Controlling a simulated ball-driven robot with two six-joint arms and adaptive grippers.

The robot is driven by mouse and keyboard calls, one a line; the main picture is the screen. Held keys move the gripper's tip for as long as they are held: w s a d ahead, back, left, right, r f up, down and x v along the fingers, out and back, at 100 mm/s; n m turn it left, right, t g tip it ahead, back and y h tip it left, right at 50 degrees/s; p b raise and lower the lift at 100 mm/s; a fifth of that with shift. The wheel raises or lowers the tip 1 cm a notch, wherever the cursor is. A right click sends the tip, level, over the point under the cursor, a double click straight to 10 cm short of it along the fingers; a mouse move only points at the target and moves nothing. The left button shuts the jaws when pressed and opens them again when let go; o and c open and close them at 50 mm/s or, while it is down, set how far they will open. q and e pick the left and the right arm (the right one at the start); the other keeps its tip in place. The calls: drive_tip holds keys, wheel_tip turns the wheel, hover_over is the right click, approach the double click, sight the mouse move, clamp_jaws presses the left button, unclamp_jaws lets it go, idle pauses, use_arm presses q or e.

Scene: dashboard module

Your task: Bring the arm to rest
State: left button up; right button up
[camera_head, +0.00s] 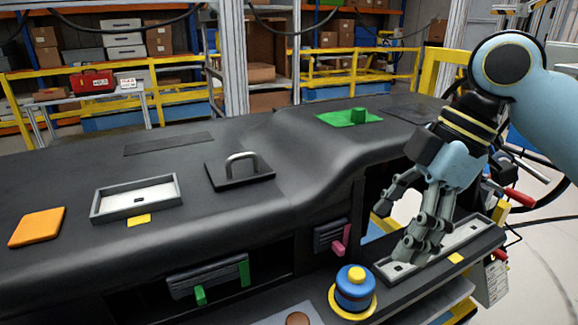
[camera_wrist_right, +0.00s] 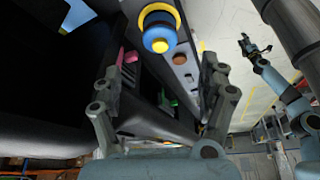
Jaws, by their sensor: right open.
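My right arm comes in from the right in the head view. Its gripper (camera_head: 397,232) points down over the right end of the dashboard module, with its fingers apart and nothing between them. The right wrist view shows the same gripper (camera_wrist_right: 162,68) open and empty. The blue knob with a yellow cap (camera_head: 355,284) stands left of and nearer than the fingers; it also shows in the wrist view (camera_wrist_right: 158,30), beyond the fingertips. My left gripper is outside the head view; a small distant gripper (camera_wrist_right: 250,45) in the wrist view appears to be mine, its jaws too small to judge.
The black dashboard (camera_head: 250,205) carries a grey tray (camera_head: 178,194), an orange square (camera_head: 37,227), a metal handle (camera_head: 240,158) and a green plate (camera_head: 349,118). A long grey tray (camera_head: 482,222) lies under the right fingers. Green (camera_head: 244,272) and pink levers (camera_head: 338,247) stick out in front.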

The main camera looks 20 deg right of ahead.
drive_tip(key=shift+f, duration=0.1)
drive_tip(key=s+f+m+t+h, duration=0.2)
drive_tip(key=s+f+m+h, duration=0.3)
drive_tip(key=s+f+m, duration=0.8)
wheel_tip(320, 180, down, 31)
drive_tip(key=d+g+b, duration=0.1)
drive_tip(key=d+b, duration=0.1)
drive_tip(key=b, duration=0.7)
drive_tip(key=s+f+b, duration=0.3)
drive_tip(key=s+f, duration=0.7)
drive_tip(key=f, duration=0.2)
drive_tip(key=s+d+f+m+g+b, duration=0.1)
drive_tip(key=s+f+b, duration=0.3)
drive_tip(key=s+f, duration=0.6)
wheel_tip(320, 180, down, 4)
drive_tip(key=shift+d+r+b, duration=0.2)
drive_tip(key=shift+b, duration=0.1)
drive_tip(key=shift+g, duration=0.3)
